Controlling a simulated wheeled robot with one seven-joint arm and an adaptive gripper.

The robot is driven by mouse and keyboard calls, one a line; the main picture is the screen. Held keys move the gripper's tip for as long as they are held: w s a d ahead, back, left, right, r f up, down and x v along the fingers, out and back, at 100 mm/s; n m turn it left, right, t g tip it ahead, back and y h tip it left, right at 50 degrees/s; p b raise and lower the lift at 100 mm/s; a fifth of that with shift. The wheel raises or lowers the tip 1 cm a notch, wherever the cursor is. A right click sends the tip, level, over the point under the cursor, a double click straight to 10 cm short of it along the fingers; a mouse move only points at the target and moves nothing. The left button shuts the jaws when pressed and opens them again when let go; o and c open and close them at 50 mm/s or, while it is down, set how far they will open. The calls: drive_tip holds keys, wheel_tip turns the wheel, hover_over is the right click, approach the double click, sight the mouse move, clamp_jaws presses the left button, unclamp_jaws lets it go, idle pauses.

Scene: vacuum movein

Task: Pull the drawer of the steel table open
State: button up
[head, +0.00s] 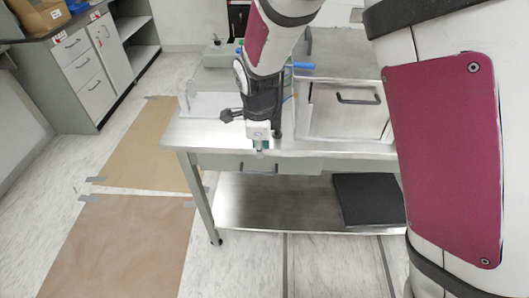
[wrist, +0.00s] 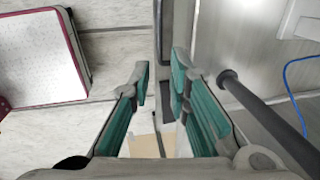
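The steel table (head: 222,133) stands ahead of me in the head view. Its drawer (head: 300,166) sits under the top at the front and looks closed, with a dark bar handle (head: 259,167) on its front. My gripper (head: 261,150) points down at the table's front edge, just above the handle in the picture. In the wrist view my gripper (wrist: 160,95) is open, its green-padded fingers apart. A dark strip and the grey table edge run up the picture between and beyond the fingers. I cannot tell whether that strip is the handle or whether the fingers touch it.
A box with a dark handle (head: 359,97) stands on the tabletop at right. A black slab (head: 367,199) lies on the lower shelf. A blue cable (wrist: 291,92) lies on the table. Cabinets (head: 88,70) stand at far left. The floor before the table is clear.

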sight(261, 172)
drive_tip(key=f, duration=0.4)
drive_tip(key=w+f, duration=0.1)
drive_tip(key=f, duration=0.2)
drive_tip(key=w+f+b, duration=0.1)
drive_tip(key=f, duration=0.3)
drive_tip(key=shift+w+f, duration=0.1)
drive_tip(key=shift+f, duration=0.25)
drive_tip(key=shift+c, duration=0.4)
clamp_jaws()
